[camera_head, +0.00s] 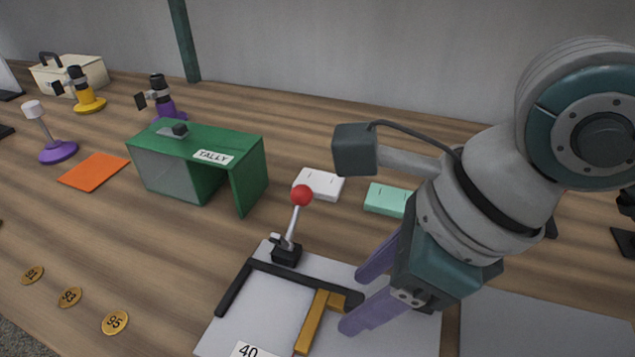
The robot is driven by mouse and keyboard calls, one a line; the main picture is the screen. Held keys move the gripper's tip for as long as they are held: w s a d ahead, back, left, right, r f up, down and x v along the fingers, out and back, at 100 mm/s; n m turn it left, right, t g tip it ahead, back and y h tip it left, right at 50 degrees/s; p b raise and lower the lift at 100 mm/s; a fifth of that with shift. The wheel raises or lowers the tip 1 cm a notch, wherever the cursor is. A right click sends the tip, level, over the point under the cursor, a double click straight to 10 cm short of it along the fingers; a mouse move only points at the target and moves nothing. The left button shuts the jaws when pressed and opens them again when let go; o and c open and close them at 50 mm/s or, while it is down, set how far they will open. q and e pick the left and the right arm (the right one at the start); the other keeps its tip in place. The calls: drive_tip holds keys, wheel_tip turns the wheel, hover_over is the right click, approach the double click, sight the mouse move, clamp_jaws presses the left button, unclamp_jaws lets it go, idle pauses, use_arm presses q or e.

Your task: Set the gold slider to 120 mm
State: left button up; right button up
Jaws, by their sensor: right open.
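The gold slider (312,325) is an L-shaped bar on a pale grey plate (228,330) at the bottom middle. It meets a dark rail (305,277) that runs across the plate. A white label (255,350) reading 40 lies at the plate's front, cut by the picture edge. My right gripper (358,300) comes in from the right with its lavender fingers open. Its fingertips are just right of the slider's upper end; I cannot tell whether they touch it. The gripper hides part of the rail and plate. No 120 mark is visible. My left gripper is out of view.
A lever with a red knob (302,195) stands at the plate's back edge. Behind are a green TALLY stand (250,185), a white block (318,185) and a mint block (384,200). Several gold numbered discs (115,322) lie at left. The wooden table between is clear.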

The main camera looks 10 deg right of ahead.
drive_tip(key=shift+f, duration=0.2)
drive_tip(key=shift+c, duration=0.3)
clamp_jaws()
drive_tip(key=shift+r, duration=0.1)
idle(0.9)
